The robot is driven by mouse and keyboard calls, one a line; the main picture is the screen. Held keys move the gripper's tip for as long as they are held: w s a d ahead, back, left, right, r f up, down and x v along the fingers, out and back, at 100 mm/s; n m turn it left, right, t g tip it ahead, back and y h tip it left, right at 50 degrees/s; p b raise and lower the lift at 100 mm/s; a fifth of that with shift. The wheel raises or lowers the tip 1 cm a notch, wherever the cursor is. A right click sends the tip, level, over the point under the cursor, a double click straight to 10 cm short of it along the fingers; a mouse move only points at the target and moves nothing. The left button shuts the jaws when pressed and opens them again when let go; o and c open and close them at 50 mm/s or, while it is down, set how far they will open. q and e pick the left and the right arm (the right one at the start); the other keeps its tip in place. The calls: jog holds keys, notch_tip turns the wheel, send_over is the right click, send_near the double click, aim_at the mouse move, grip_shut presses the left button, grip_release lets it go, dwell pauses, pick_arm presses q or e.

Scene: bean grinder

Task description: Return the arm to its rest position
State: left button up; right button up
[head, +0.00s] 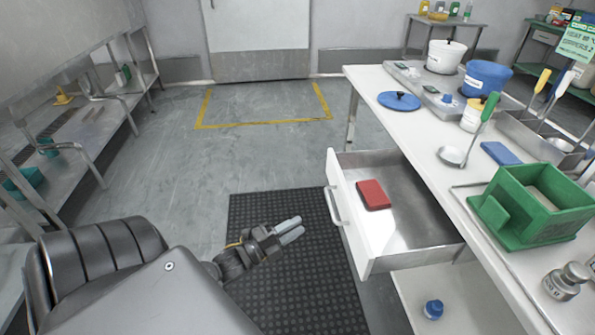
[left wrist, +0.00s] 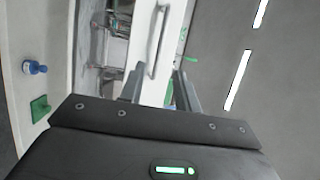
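My left gripper (head: 290,230) is over the dark floor mat, to the left of the open drawer's white front, and touches nothing that I can see. In the left wrist view my left gripper (left wrist: 160,88) has its two fingers apart with nothing held between them. The white drawer front and its handle (left wrist: 154,45) show beyond the fingers. My right gripper is in neither view.
The drawer (head: 362,226) is pulled out with a red box (head: 373,195) in it. A blue-capped bottle (head: 433,309) stands on the lower shelf. The white counter (head: 425,133) holds a green container (head: 530,207) and a ladle (head: 452,155). Floor (head: 170,170) left of the mat is clear.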

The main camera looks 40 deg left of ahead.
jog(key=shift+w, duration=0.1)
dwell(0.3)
